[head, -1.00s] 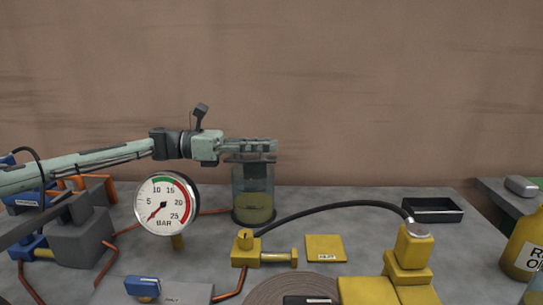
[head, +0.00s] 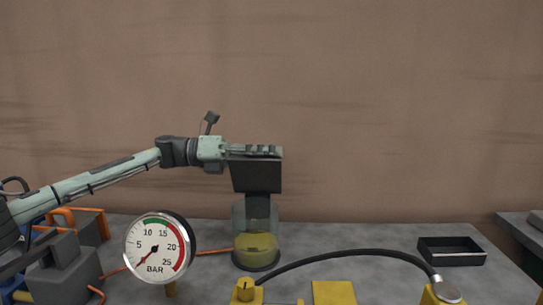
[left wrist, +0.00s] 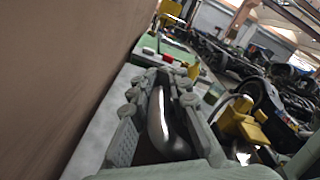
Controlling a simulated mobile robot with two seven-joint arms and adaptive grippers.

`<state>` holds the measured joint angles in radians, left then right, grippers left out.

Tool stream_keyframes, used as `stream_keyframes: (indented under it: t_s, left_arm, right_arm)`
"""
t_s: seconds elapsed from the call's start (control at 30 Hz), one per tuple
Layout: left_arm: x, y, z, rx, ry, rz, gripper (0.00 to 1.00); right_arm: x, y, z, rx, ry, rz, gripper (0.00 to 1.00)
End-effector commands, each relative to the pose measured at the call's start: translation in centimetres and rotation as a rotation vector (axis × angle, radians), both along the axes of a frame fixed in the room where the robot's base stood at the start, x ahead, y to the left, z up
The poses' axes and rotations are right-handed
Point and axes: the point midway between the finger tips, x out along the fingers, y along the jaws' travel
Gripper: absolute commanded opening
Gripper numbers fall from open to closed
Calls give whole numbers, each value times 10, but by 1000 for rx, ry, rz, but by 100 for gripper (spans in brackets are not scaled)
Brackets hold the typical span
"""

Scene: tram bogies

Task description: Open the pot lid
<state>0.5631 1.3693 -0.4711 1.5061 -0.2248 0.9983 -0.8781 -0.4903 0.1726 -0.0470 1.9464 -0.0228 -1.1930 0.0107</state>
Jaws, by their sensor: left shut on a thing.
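The pot (head: 256,248) is a clear jar with yellow liquid, standing upright on the grey table. My left gripper (head: 268,151) is above it, shut on the dark lid (head: 257,177). The lid's wide part hangs under the fingers, clear above the pot's rim. A narrower dark part below it reaches down to the pot's mouth, its lower end seemingly still inside. In the left wrist view a dark, shiny curved piece (left wrist: 160,125) shows between the fingers. My right gripper is not in view.
A pressure gauge (head: 158,247) stands left of the pot, in front. A black hose (head: 340,255) arches in front to the right. A black open tray (head: 451,252) lies at the right. The table behind and right of the pot is clear up to the wall.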

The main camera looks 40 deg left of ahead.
Motion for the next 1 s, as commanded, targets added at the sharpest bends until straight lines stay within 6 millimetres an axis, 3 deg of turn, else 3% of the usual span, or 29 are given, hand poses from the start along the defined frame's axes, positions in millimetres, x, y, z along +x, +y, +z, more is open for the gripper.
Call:
stream_keyframes:
  t_s: [0.6, 0.63, 0.77, 1.0]
  left_arm:
    - [1, 1, -8, -14, 48, 2, 0]
    - [1, 1, -8, -14, 48, 2, 17]
    - [1, 1, -8, -15, 47, 1, 33]
    - [1, 0, -5, -17, 42, 0, 36]
  right_arm:
    - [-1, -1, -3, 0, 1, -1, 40]
    - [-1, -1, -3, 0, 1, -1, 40]
    - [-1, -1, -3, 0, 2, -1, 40]
    - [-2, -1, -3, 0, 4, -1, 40]
